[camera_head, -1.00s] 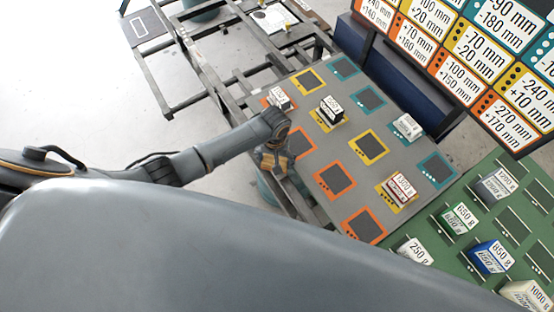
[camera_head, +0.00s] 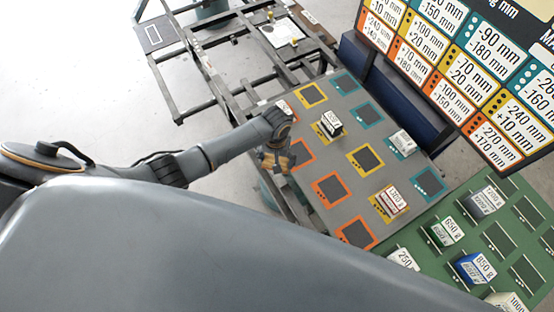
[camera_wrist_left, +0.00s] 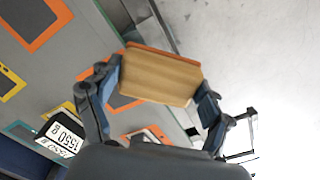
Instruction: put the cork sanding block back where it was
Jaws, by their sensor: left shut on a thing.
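My left gripper (camera_head: 277,160) hangs at the left edge of the grey board (camera_head: 322,161) in the head view. In the left wrist view, the left gripper (camera_wrist_left: 160,86) is shut on a tan block with an orange edge, the cork sanding block (camera_wrist_left: 160,79). A finger lies against each end of it. Beyond the block, the wrist view shows the board's edge and grey floor; the gap between block and board cannot be told. In the head view the gripper and arm mostly hide the block. My right gripper is not in view.
A green board (camera_head: 470,225) with more weights stands at the right. Metal framework (camera_head: 215,75) lies behind the left gripper.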

